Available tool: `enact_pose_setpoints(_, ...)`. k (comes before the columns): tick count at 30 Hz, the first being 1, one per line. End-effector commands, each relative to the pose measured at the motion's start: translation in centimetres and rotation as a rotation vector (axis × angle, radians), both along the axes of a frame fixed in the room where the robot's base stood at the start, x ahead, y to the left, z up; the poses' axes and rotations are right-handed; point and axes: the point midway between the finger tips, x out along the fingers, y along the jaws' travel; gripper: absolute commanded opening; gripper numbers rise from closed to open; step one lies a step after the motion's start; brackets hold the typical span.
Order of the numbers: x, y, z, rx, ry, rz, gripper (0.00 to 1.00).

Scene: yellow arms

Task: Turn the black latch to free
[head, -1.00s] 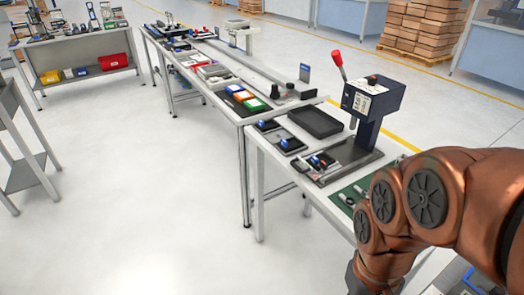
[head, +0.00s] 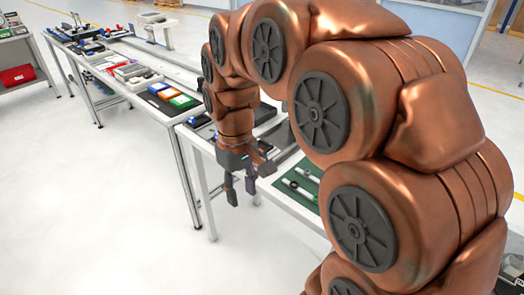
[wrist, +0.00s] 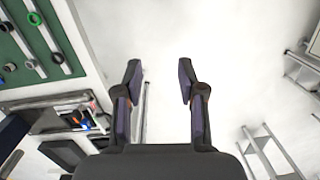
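I cannot make out a black latch for certain in either view. A green board (head: 300,183) with pale rods lies on the near table, partly hidden by my arm. It also shows in the wrist view (wrist: 22,62), at upper left, with several rods carrying dark, green and blue ring-shaped parts. My gripper (head: 242,190) points down near the table's left edge, to the left of the green board. In the wrist view its two fingers (wrist: 160,78) are spread apart with only pale floor between them. It is open, empty and apart from the board.
The near white table (head: 283,207) stands under and beside my arm. A further table (head: 128,90) behind it holds several coloured trays and parts. A shelf with a red bin (head: 18,75) is at far left. The floor (head: 90,210) on the left is clear.

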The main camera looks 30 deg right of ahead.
Motion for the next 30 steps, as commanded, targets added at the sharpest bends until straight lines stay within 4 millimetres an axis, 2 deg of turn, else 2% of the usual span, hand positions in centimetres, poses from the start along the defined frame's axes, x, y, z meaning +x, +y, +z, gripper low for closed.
enact_pose_setpoints(1, 1.6, -0.8, -0.2, 0.003, -0.005, 0.004, 0.4)
enact_pose_setpoints(6, 6.7, -3.7, 0.0, 0.008, -0.028, 0.029, 0.4)
enact_pose_setpoints(11, 10.8, -7.0, -0.4, 0.009, -0.044, 0.05, 0.4)
enact_pose_setpoints(18, 16.4, -12.6, -1.5, 0.004, -0.073, 0.073, 0.4)
enact_pose_setpoints(24, 19.4, -17.1, -2.8, -0.006, -0.088, 0.084, 0.4)
enact_pose_setpoints(30, 20.7, -19.4, -3.4, -0.015, -0.097, 0.093, 0.4)
